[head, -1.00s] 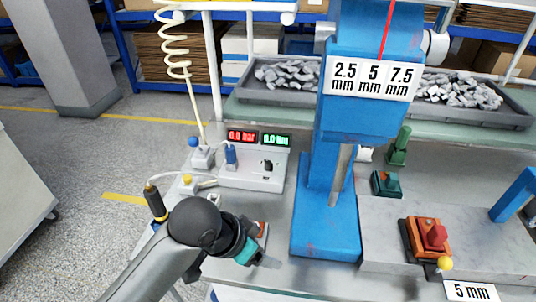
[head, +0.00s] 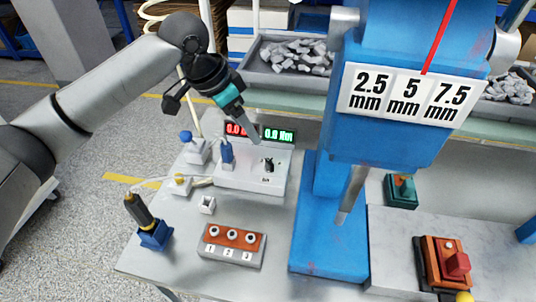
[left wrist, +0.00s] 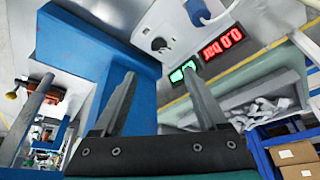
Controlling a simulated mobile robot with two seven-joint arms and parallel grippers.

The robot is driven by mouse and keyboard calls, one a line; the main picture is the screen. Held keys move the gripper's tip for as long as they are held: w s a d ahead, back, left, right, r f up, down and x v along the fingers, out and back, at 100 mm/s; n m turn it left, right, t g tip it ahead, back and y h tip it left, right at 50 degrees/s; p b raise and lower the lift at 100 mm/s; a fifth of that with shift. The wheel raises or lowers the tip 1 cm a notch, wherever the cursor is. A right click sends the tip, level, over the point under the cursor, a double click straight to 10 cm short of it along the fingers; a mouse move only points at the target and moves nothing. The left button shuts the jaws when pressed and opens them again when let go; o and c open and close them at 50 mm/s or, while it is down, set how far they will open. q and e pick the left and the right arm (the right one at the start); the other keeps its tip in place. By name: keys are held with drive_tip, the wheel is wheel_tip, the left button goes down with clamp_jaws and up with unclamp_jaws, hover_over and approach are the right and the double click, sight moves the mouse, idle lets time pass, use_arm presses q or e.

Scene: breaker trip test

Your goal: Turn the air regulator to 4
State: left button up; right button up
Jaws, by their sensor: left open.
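The white control box (head: 235,181) stands on the bench. It has a red display reading 0.0 bar (head: 236,130), a green display (head: 278,135) and a small black knob (head: 268,166). A blue-capped fitting (head: 195,150) stands left of the box, and a blue upright part (head: 227,153) is at the box's left side. I cannot tell which of these is the air regulator. My left gripper (head: 256,138) is open and empty, above the box near the displays. In the left wrist view, its fingers (left wrist: 165,78) are apart, with the knob (left wrist: 158,45) beyond them. My right gripper is not in view.
The blue press (head: 330,225) stands close right of the box. A numbered block (head: 232,246), a screwdriver in a blue holder (head: 149,228) and a yellow-button piece (head: 180,185) stand at the front left. Grey trays of metal pieces (head: 297,55) lie behind.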

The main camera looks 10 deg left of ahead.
sight(268, 161)
use_arm(q)
drive_tip(key=b+x, duration=0.3)
drive_tip(key=x, duration=1.1)
drive_tip(key=shift+d+f, duration=0.1)
drive_tip(key=shift+f, duration=0.2)
clamp_jaws()
